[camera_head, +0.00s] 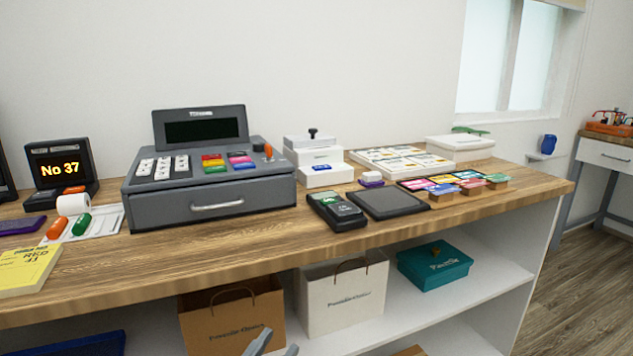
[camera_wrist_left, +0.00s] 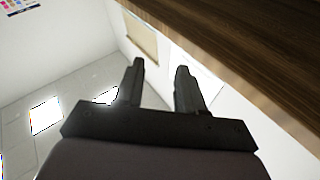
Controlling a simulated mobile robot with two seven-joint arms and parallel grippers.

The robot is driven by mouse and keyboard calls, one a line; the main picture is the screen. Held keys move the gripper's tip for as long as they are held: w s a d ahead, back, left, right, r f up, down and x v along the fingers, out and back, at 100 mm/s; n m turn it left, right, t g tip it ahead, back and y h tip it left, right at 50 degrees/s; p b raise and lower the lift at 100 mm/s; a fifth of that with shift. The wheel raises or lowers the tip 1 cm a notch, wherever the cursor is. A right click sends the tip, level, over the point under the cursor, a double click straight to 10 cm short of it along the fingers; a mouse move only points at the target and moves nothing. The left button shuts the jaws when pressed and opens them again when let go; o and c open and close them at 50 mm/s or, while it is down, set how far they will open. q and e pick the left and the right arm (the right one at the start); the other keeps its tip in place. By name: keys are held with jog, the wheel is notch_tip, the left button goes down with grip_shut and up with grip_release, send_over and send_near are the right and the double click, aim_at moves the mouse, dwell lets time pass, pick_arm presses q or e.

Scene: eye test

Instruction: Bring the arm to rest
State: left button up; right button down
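My left gripper (camera_head: 275,347) shows at the bottom edge of the head view, only its grey fingertips in the picture. It is in front of the shelf unit, below the level of the wooden counter top (camera_head: 390,235). In the left wrist view the gripper (camera_wrist_left: 159,75) has its two dark fingers spread apart with nothing between them. The wooden counter edge (camera_wrist_left: 245,55) crosses the upper right of that view, apart from the fingers. My right gripper is in neither view.
The counter holds a cash register (camera_head: 210,205), a card terminal (camera_head: 335,211), a dark pad (camera_head: 388,202) and a yellow pad (camera_head: 25,270). On the shelf below stand a brown bag (camera_head: 235,315), a white bag (camera_head: 342,295) and a teal box (camera_head: 435,266). Open floor (camera_head: 585,290) lies at right.

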pick_arm(q)
jog(key=s+a+f+n+g+y, duration=0.35)
jog(key=s+a+f, duration=0.25)
jog(key=s+f, duration=0.4)
jog(key=s+a+f+n+g+y, duration=0.3)
jog(key=s+a+f+g+y, duration=0.3)
jog(key=f, duration=0.7)
notch_tip(320, 180, up, 12)
jog(key=s+a+t+p, duration=0.1)
jog(key=p, duration=1.3)
jog(key=shift+s+a+r+t+h, duration=0.15)
jog(key=shift+s+a+t+h, duration=0.05)
jog(key=shift+a+t+h, duration=0.2)
jog(key=shift+s+a, duration=0.1)
